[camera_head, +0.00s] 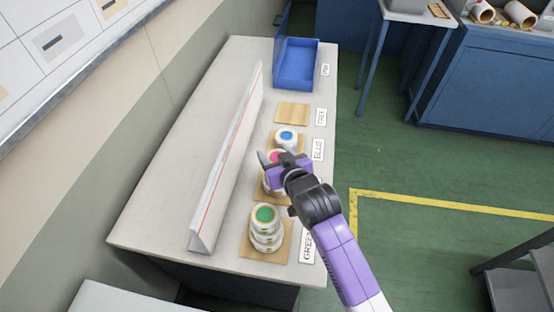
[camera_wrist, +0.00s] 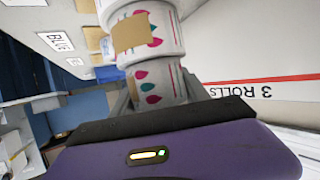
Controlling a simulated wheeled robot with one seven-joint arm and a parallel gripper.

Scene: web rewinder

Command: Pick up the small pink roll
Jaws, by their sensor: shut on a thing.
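The small pink roll (camera_head: 275,155) shows a pink core in the head view, partly hidden by my gripper (camera_head: 276,170). It stands over the middle wooden pad, next to the blue-cored roll. In the wrist view, a white roll with pink and teal drop marks (camera_wrist: 155,84) sits between the fingers of my gripper (camera_wrist: 162,90), which is shut on it. Another printed roll (camera_wrist: 150,35) with a tan patch is in line with it, seemingly touching. I cannot tell whether the held roll is lifted clear of it.
A green-cored stack (camera_head: 264,228) stands on the near pad. A blue-cored roll (camera_head: 286,138) stands just beyond. Farther back are an empty wooden pad (camera_head: 292,112) and a blue bin (camera_head: 297,66). A long white upright divider (camera_head: 228,155) runs along the left of the rolls.

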